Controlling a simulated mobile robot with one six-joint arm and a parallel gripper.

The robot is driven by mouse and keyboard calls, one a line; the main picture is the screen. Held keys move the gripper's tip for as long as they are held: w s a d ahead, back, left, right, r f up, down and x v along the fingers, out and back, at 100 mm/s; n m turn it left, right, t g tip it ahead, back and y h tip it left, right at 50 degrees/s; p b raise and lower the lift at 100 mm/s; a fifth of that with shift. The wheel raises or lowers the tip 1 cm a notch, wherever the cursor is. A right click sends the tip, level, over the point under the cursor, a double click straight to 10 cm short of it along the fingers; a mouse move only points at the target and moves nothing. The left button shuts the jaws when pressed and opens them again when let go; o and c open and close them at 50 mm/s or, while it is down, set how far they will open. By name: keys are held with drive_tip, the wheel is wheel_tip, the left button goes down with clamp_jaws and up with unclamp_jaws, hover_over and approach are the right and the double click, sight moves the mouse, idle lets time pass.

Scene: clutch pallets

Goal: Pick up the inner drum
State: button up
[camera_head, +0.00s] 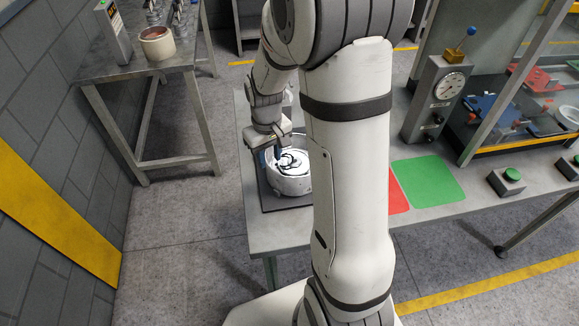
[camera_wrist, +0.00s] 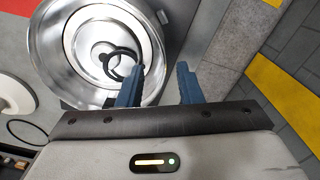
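A round, shiny metal drum (camera_head: 291,184) sits on a dark mat (camera_head: 275,205) on the grey bench, partly hidden by my arm in the head view. In the wrist view the drum (camera_wrist: 72,74) looks like an open bowl with a pale disc and a black ring inside. I cannot tell which part is the inner drum. My gripper (camera_wrist: 160,68) has two blue fingers, apart, with nothing between them clearly held. The left finger overlaps the drum's inside; the right finger is beyond its wall. Contact cannot be told. In the head view my gripper (camera_head: 268,157) is at the drum's left side.
A red pad (camera_head: 397,194) and a green pad (camera_head: 427,181) lie right of my arm. A gauge stand (camera_head: 438,95) and a green button box (camera_head: 507,180) stand further right. A side table at left bears a cylinder (camera_head: 157,43). A white disc (camera_wrist: 12,97) lies beside the drum.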

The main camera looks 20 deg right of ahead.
sight(270, 165)
drive_tip(key=f, duration=0.4)
drive_tip(key=shift+s+a+p, duration=0.1)
drive_tip(key=shift+s+p, duration=0.1)
drive_tip(key=shift+p, duration=0.15)
drive_tip(key=shift+c, duration=0.2)
clamp_jaws()
idle(0.7)
drive_tip(key=shift+w+r, duration=0.15)
